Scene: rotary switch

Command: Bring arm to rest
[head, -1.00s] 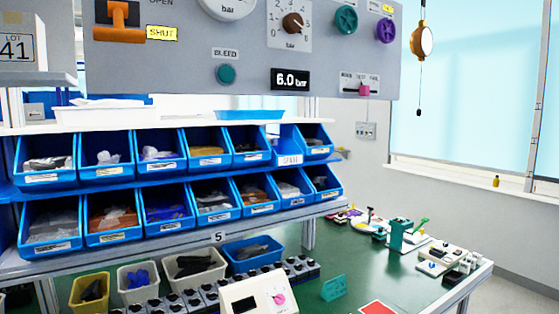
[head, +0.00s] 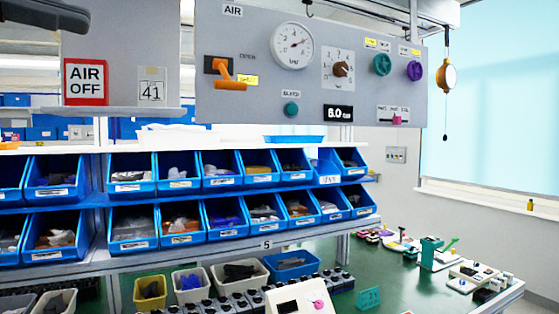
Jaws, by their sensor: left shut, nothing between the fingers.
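My left gripper (head: 78,17) shows as a dark shape at the top left edge of the head view, shut and empty. It is well left of the grey control panel (head: 250,55) and apart from it. The panel carries a brown rotary knob (head: 341,69) on a numbered white dial plate, a round gauge (head: 292,46), an orange lever (head: 228,84) beside a yellow SHUT label, and a display (head: 338,113) reading 6.0 bar. My right gripper cannot be made out in the view.
Two rows of blue bins (head: 130,230) stand below the panel. An AIR OFF sign (head: 86,82) hangs to its left. A yellow hanging device (head: 447,77) is at its right. The green bench (head: 400,283) holds small fixtures at the right.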

